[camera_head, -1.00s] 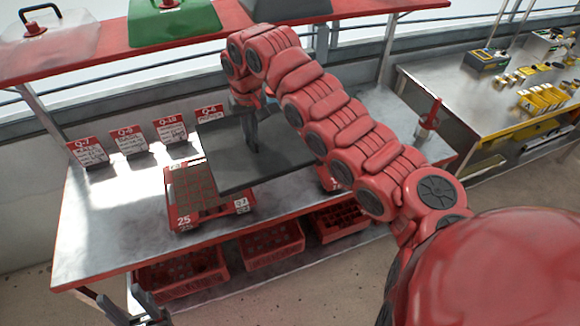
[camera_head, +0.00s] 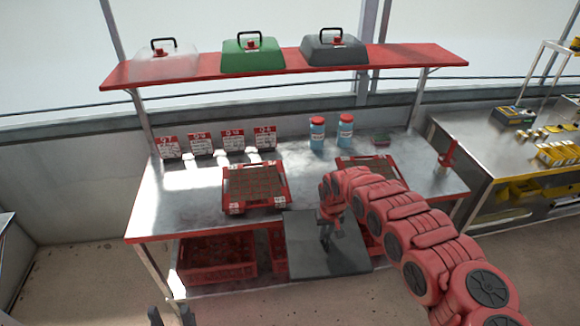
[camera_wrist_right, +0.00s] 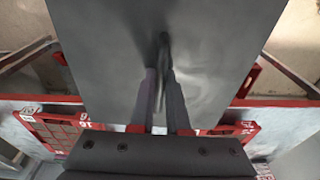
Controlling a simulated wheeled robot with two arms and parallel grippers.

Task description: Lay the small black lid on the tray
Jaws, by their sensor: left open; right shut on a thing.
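The black lid is a flat dark grey sheet (camera_head: 347,257) with an upright handle. It also fills the upper middle of the right wrist view (camera_wrist_right: 105,45). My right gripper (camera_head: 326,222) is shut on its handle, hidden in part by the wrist. The lid shows over the bench's front edge, between two red trays with brown cells, the left tray (camera_head: 256,189) and the right tray (camera_head: 352,166). My arm and the lid partly cover the right tray. My left gripper (camera_head: 171,314) is open and empty at the bottom left edge, with only its fingertips showing.
The steel bench (camera_head: 165,212) has free room at its left. Label cards (camera_head: 200,145) and two blue bottles (camera_head: 317,134) stand behind. Clear, green and dark domed lids (camera_head: 335,50) sit on the red shelf (camera_head: 280,68). Red crates (camera_head: 215,258) are below.

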